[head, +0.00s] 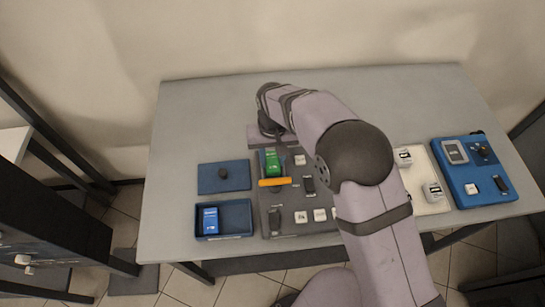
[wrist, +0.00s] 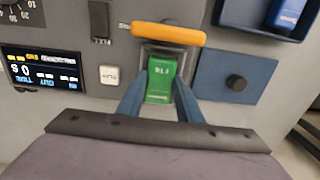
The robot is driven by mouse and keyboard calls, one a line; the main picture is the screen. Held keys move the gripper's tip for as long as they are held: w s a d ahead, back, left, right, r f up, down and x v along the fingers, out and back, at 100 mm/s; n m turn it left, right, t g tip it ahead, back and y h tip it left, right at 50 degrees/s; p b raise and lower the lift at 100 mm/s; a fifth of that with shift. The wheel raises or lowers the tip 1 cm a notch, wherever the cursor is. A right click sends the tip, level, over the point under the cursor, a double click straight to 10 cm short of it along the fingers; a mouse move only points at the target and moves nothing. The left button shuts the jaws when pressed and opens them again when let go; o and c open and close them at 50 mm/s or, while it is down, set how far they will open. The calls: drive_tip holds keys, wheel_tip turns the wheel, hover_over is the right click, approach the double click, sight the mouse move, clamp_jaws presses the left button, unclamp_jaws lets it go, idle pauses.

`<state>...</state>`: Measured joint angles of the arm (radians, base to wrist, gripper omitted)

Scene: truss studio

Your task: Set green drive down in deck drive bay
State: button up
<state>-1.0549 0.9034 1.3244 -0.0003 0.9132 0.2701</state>
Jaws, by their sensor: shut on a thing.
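The green drive (head: 273,162) is between the two blue-grey fingers of my gripper (wrist: 160,80), which is shut on it. In the wrist view the green drive (wrist: 159,86) shows its label facing the camera. It is at the dark-framed drive bay (wrist: 172,49) of the grey deck (head: 291,226). I cannot tell how deep it sits or whether it touches the bay floor. An orange bar (head: 274,182) lies across the bay's near end and also shows in the wrist view (wrist: 168,33).
A blue tray (head: 249,216) holds a blue drive (head: 210,220). A blue lid (head: 208,185) with a dark knob lies behind it. The deck has several white keys and dark switches. A blue panel (head: 490,198) and a pale board (head: 437,205) are at right. The table's back left is clear.

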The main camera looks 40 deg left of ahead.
sight(273, 161)
drive_tip(key=shift+r, duration=0.35)
drive_tip(key=shift+r+p, duration=0.35)
drive_tip(key=shift+p, duration=0.15)
drive_tip(key=shift+r, duration=0.15)
drive_tip(key=shift+f+b, duration=0.35)
drive_tip(key=shift+f, duration=0.5)
idle(1.0)
drive_tip(key=o, duration=0.9)
drive_tip(key=shift+c, duration=0.2)
drive_tip(key=shift+r, duration=0.15)
wheel_tip(273, 161, up, 11)
drive_tip(key=p, duration=0.7)
drive_tip(key=shift+p, duration=0.35)
